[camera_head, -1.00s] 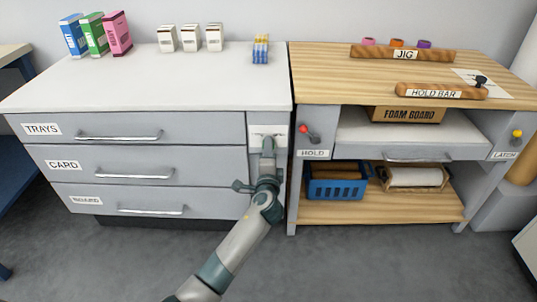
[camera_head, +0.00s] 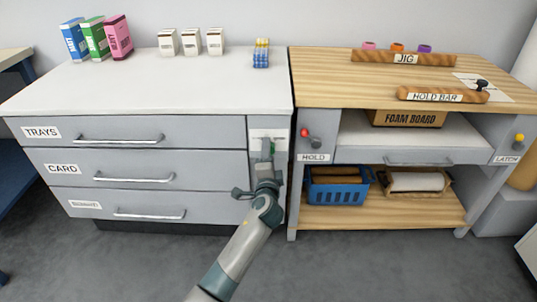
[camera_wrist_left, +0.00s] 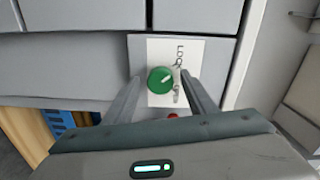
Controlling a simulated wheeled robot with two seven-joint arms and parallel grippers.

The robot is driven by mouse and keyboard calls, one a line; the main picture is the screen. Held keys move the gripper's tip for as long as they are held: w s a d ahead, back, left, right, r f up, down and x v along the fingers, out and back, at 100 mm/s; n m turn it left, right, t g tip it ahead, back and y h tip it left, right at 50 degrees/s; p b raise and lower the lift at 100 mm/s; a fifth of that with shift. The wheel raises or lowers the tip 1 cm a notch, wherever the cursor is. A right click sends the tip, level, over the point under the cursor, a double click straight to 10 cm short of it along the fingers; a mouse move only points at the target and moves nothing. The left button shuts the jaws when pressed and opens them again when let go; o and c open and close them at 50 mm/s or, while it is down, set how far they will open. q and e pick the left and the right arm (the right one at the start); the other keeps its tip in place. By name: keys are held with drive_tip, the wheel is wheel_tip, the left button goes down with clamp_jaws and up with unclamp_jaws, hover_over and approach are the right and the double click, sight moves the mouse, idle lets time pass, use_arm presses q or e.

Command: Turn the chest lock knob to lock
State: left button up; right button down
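The chest lock knob (camera_wrist_left: 160,80) is green and round, with a pale pointer line aimed to the upper right in the left wrist view. It sits on a white plate (camera_wrist_left: 192,52) lettered LOCK, with a second word partly hidden lower down. My left gripper (camera_wrist_left: 160,76) is open, its two fingers on either side of the knob with a gap showing on each side. In the head view my left gripper (camera_head: 268,152) is in front of the plate (camera_head: 280,134) on the grey chest (camera_head: 200,160), and a bit of green shows beside it. My right gripper is not in view.
Drawers with bar handles (camera_head: 118,139) lie left of the plate. To the right stands a wooden-topped bench (camera_head: 330,80) with a red knob (camera_head: 305,132) marked HOLD and a yellow one (camera_head: 519,138) marked LATCH. The floor in front is clear.

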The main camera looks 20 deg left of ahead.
use_arm(q)
drive_tip(key=p+v, duration=0.1)
drive_tip(key=v, duration=1.6)
drive_tip(key=shift+s, duration=0.2)
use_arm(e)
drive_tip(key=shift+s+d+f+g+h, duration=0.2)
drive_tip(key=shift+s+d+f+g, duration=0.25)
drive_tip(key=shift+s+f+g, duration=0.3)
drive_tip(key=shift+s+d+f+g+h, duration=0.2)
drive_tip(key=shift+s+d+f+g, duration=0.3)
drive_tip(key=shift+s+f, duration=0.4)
use_arm(q)
drive_tip(key=shift+d, duration=0.1)
